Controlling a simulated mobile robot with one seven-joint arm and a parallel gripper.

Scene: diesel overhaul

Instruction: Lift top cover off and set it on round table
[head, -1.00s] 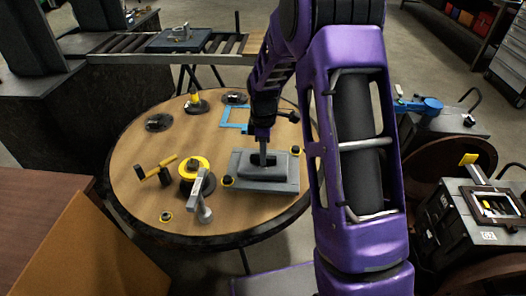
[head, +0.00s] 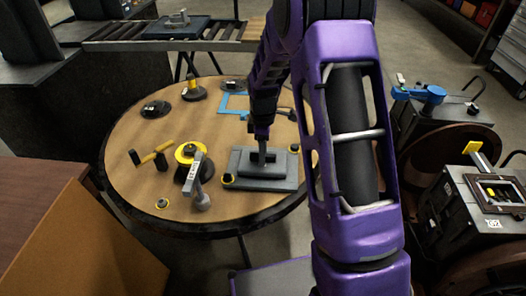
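The grey top cover (head: 250,182), a flat plate with a raised middle and a handle, lies on the round table (head: 130,130) near its front right edge. My gripper (head: 262,160) points down at the cover's raised middle, at the handle. The fingers are small and partly hidden by the handle and my arm, so I cannot tell whether they are closed on it. The diesel unit with an open frame on top (head: 497,190) stands at the right, apart from the table.
On the table are a yellow-black round part (head: 188,152), a hammer (head: 150,157), a grey lever tool (head: 198,180), a blue square frame (head: 228,103) and several dark discs. A roller conveyor (head: 130,33) stands behind. A brown panel (head: 80,245) is at front left.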

